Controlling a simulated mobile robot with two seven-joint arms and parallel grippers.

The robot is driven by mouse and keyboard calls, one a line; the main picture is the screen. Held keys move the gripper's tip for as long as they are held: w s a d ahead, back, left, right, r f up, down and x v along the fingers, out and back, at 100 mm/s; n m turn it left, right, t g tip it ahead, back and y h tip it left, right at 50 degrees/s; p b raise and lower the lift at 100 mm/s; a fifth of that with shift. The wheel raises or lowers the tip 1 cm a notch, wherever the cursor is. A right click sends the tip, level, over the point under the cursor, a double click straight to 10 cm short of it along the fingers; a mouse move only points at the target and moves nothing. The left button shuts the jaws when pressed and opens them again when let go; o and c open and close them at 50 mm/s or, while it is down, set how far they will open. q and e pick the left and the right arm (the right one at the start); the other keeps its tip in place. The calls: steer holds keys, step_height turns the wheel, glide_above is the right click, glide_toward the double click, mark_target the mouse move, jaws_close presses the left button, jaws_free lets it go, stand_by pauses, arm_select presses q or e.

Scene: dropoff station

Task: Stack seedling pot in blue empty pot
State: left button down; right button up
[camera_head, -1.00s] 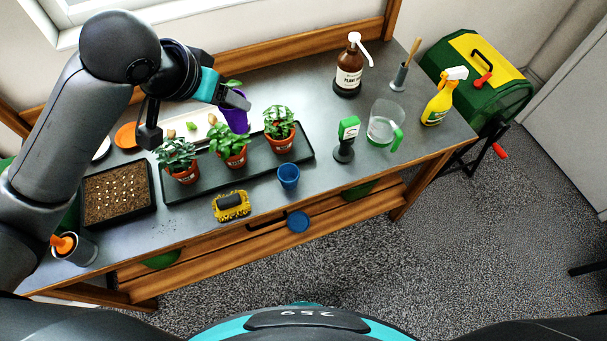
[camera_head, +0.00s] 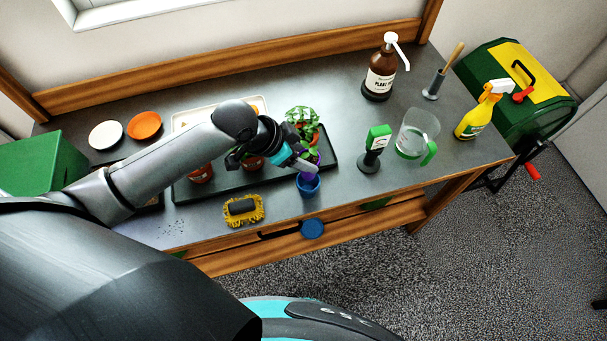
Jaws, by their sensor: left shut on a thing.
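The blue pot (camera_head: 307,189) stands on the bench near its front edge, just in front of the black tray. My left gripper (camera_head: 308,168) is shut on the purple seedling pot (camera_head: 307,177) and holds it right over the blue pot. The purple pot's lower end appears to be at or inside the blue pot's mouth; I cannot tell how deep it sits. The gripper and arm hide much of the purple pot and its seedling. My right gripper is not in view.
The black tray (camera_head: 228,190) holds several plants in terracotta pots, partly behind my arm. A yellow brush (camera_head: 243,209) lies left of the blue pot. A green-and-black meter (camera_head: 374,148), a clear jug (camera_head: 416,135) and a yellow spray bottle (camera_head: 483,112) stand to the right.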

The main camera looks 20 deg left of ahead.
mark_target(303, 176)
arm_select(q)
step_height(303, 176, down, 5)
steer(key=shift+r, duration=0.1)
steer(key=shift+f+b, duration=0.5)
steer(key=shift+f, duration=1.25)
steer(key=shift+f, duration=0.25)
steer(key=shift+c, duration=0.7)
jaws_free()
steer(key=shift+r, duration=0.5)
steer(key=p+v, duration=0.1)
steer(key=v, duration=1)
steer(key=shift+s+a+r+p, duration=0.2)
steer(key=shift+p, duration=0.15)
